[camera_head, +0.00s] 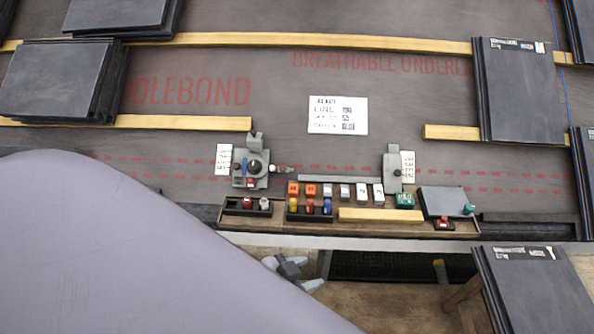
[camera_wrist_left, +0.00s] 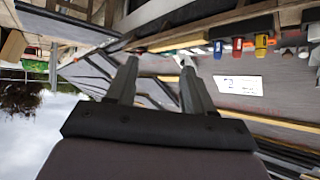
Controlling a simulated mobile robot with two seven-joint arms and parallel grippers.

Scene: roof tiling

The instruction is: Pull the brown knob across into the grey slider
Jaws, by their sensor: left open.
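A grey unit (camera_head: 252,170) with a dark round knob stands on the underlay left of centre. A small pale and brownish piece (camera_head: 283,169) sticks out from its right side; I cannot tell whether this is the brown knob. A grey block (camera_head: 393,170), possibly the grey slider, stands upright at the right end of a flat grey bar (camera_head: 340,179). My left gripper (camera_head: 292,275) is open and empty, below the parts tray and apart from both units. Its two spread fingers (camera_wrist_left: 158,68) show in the left wrist view with nothing between them. My right gripper is not seen.
A wooden tray (camera_head: 350,226) holds several coloured pieces along the lower edge of the roof. Dark slate stacks (camera_head: 518,90) lie at the right and upper left, with wooden battens (camera_head: 330,40) across. A white label card (camera_head: 338,115) lies in the clear middle.

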